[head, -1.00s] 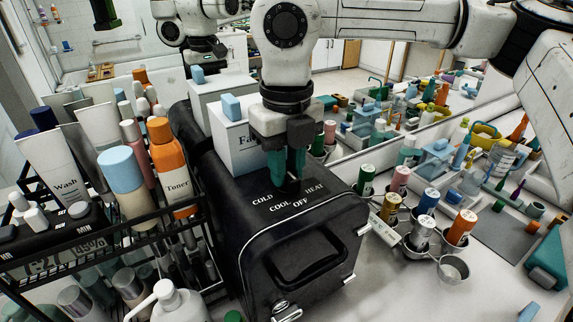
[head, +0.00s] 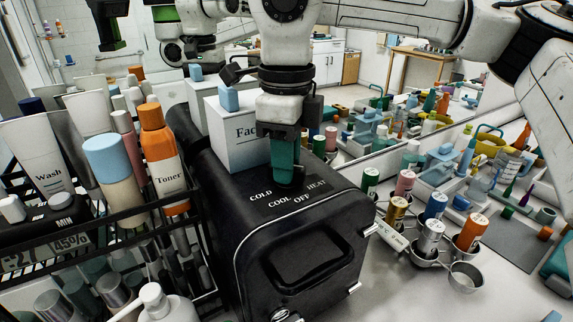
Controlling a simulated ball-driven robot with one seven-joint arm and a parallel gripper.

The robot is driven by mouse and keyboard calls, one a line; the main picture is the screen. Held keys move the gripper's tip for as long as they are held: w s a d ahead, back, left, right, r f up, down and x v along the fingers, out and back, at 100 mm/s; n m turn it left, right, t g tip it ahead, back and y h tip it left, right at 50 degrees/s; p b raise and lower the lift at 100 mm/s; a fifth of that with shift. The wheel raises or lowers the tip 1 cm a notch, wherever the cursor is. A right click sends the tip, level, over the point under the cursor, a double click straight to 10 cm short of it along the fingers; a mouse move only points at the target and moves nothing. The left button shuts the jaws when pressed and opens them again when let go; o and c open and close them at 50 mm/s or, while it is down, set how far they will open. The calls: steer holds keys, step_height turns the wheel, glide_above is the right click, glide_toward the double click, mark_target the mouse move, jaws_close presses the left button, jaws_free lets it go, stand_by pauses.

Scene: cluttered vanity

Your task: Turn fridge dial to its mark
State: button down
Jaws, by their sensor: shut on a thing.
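The black mini fridge (head: 225,205) stands on the counter with the words COLD, HEAT, COOL and OFF printed in white on its top. My gripper (head: 287,178) points straight down at the middle of these words, with its teal fingers seen nearly edge-on. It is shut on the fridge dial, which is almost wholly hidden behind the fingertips. The dial's pointer direction and its mark cannot be made out.
A black rack (head: 125,225) of bottles is to the left. Metal cups (head: 424,256) holding several coloured cans stand right of the fridge, before a mirror.

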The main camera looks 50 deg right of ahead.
steer(key=shift+n, duration=0.6)
steer(key=c, duration=1)
jaws_free()
steer(key=shift+o, duration=0.2)
steer(key=shift+r, duration=0.15)
step_height(320, 180, up, 11)
steer(key=shift+f+b, duration=0.2)
steer(key=shift+b, duration=0.2)
